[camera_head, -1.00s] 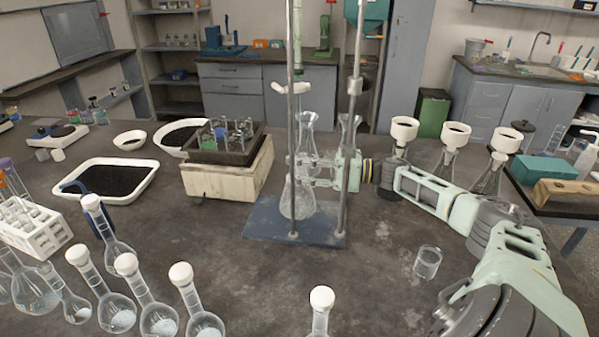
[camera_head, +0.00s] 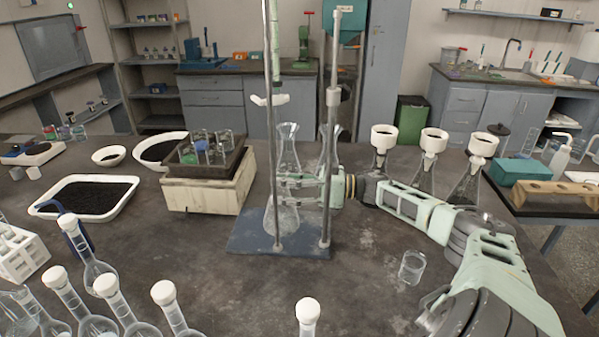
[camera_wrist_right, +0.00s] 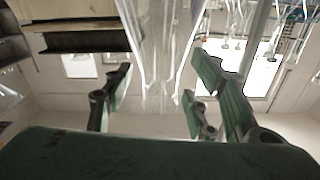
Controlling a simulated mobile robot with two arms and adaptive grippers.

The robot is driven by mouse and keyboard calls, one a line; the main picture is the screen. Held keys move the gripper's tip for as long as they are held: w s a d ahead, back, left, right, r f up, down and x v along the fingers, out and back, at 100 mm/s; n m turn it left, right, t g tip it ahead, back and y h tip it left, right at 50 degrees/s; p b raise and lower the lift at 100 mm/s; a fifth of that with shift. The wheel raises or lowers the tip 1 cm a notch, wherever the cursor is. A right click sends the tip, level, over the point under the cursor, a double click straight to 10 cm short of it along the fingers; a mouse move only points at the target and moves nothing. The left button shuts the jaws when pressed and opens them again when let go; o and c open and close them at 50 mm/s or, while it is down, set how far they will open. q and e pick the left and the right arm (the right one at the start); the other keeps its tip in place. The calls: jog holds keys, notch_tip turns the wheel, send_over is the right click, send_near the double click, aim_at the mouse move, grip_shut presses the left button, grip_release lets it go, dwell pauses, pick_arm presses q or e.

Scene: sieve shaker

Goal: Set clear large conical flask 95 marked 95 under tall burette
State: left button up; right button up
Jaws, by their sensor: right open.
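A clear conical flask (camera_head: 282,212) stands upright on the blue base plate (camera_head: 255,243) of a stand, behind its front rod. The tall burette (camera_head: 275,45) hangs above it, with a white clamp (camera_head: 269,100) on the rod. My right gripper (camera_head: 288,184) reaches in from the right at the flask's middle. In the right wrist view its fingers (camera_wrist_right: 155,92) are apart, with clear glass (camera_wrist_right: 163,45) between them and gaps beside it. No mark 95 is readable. My left gripper is not in view.
A second rod (camera_head: 330,150) stands at the plate's right, close to my right gripper, with another clear flask behind it. Several white-topped flasks (camera_head: 425,165) stand to the right. A beaker (camera_head: 412,267) stands at front right. Stoppered flasks line the front edge.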

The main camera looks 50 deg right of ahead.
jog(key=v, duration=1.1)
jog(key=shift+s+b, duration=0.25)
jog(key=shift+b, duration=0.1)
jog(key=shift+d+r, duration=0.1)
